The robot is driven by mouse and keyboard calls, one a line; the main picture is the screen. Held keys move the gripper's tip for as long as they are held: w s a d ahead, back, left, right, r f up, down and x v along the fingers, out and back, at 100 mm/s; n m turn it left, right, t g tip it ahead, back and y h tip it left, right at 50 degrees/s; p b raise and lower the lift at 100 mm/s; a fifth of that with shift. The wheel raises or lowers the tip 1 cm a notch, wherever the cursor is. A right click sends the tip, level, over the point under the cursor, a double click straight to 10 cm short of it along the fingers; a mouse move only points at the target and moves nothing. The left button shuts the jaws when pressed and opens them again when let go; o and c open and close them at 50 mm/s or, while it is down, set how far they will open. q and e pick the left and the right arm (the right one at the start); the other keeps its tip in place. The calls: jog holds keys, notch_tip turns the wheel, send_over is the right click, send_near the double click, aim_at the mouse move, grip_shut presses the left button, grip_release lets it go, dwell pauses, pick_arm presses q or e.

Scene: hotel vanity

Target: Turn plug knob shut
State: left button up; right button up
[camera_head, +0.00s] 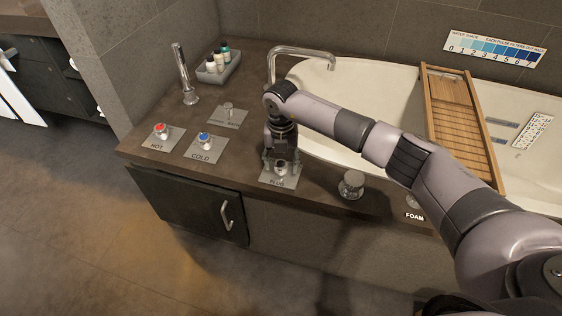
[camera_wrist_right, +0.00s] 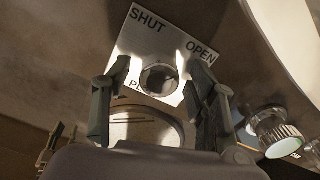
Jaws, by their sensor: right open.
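The plug knob (camera_head: 281,168) is a small metal knob on a square plate (camera_head: 283,183) marked PLUG, near the front edge of the tub deck. In the right wrist view the knob (camera_wrist_right: 159,78) lies between the finger ends, on a bright plate (camera_wrist_right: 185,33) lettered SHUT and OPEN. My right gripper (camera_head: 281,158) points down over the knob. Its two fingers (camera_wrist_right: 160,75) are apart, one on each side of the knob. I cannot tell whether they touch it. My left gripper is in neither view.
HOT (camera_head: 161,131) and COLD (camera_head: 204,139) knobs stand to the left, with another small knob (camera_head: 228,107) behind them. A glass-like knob (camera_head: 352,184) stands right of the plug plate. A faucet (camera_head: 300,52), a bottle tray (camera_head: 218,69) and a wooden tub rack (camera_head: 459,125) lie beyond.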

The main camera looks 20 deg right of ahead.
jog(key=shift+c, duration=0.5)
jog(key=c, duration=1.1)
jog(key=shift+o, duration=0.2)
